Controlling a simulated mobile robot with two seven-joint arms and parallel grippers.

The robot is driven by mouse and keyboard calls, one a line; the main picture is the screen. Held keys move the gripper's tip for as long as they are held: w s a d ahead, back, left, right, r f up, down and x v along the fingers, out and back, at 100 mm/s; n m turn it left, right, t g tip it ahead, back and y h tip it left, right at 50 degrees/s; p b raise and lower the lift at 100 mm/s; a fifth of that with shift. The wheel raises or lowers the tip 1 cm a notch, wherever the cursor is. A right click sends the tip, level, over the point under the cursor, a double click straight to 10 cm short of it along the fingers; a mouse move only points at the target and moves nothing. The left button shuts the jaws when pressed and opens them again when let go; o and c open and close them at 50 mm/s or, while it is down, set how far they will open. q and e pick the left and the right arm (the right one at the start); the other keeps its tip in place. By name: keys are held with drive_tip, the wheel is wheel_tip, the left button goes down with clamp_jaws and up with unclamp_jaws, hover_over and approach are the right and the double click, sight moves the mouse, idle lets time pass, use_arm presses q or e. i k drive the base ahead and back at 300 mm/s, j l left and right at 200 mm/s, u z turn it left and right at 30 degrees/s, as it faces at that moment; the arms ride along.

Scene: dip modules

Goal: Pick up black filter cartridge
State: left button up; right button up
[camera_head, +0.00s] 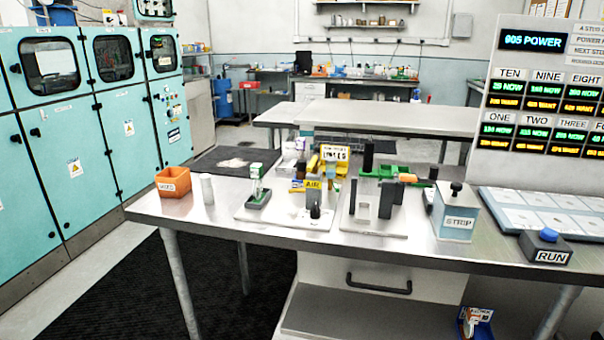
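Several black pieces stand on the metal table, and I cannot tell for sure which one is the black filter cartridge. A tall black upright piece (368,156) stands at the back, beside a green tray (392,172). A small black cylinder (315,211) stands near the front of the left light plate. Dark grey upright blocks (386,199) stand on the right light plate. Another short black piece (433,173) is by the green tray's right end. Neither of my grippers is in view.
The metal table (172,212) also holds an orange bin (173,180), a white cylinder (207,189), a blue-grey STRIP box (456,214) and a RUN button box (545,246). A display panel (548,90) stands at the right. The table's front left is mostly clear.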

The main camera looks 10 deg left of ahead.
sight(301, 172)
drive_tip(key=i+j+z, duration=0.4)
drive_tip(key=j, duration=0.3)
drive_tip(key=i+j+z, duration=0.15)
drive_tip(key=j, duration=0.25)
drive_tip(key=i+j+z, duration=0.2)
drive_tip(key=j, duration=0.2)
